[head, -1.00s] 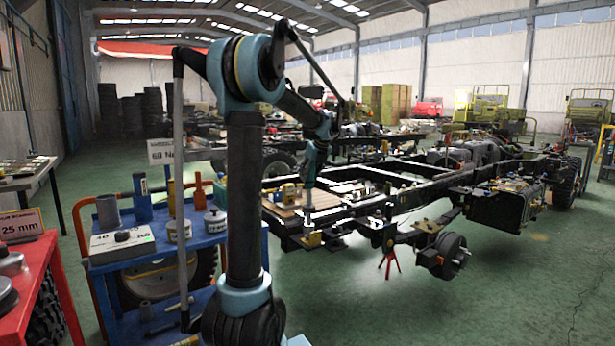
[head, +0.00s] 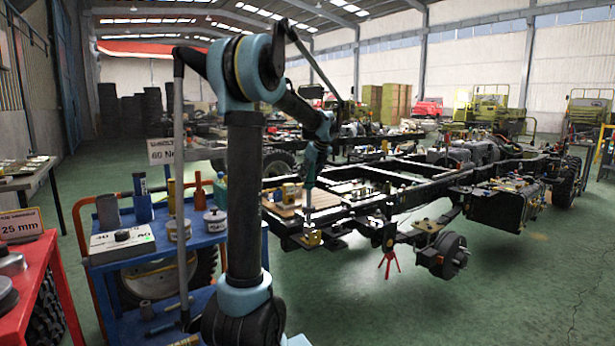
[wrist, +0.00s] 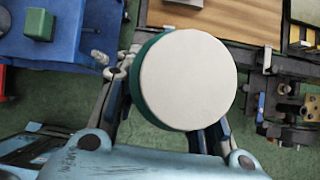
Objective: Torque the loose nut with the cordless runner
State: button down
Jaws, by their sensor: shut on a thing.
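My gripper (head: 311,178) hangs at the end of my arm, above the near left end of the chassis frame (head: 395,195) in the head view. In the wrist view my gripper (wrist: 172,95) is shut around a thick round body with a cream top and dark green side, which looks like the cordless runner (wrist: 195,78). In the head view a thin, upright part below my gripper reaches down toward a small yellowish bracket (head: 312,237) at the frame's end. Contact there is too small to tell. I cannot make out the loose nut.
A sign (head: 160,151) seems to read 60 Nm. A red bench (head: 45,265) is at far left. A red stand (head: 388,264) is under the frame. Floor is clear at right.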

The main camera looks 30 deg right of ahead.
aim_at(309, 181)
jog(key=shift+f, duration=1.65)
dwell(3.4)
jog(key=shift+r, duration=0.2)
jog(key=shift+r, duration=1.35)
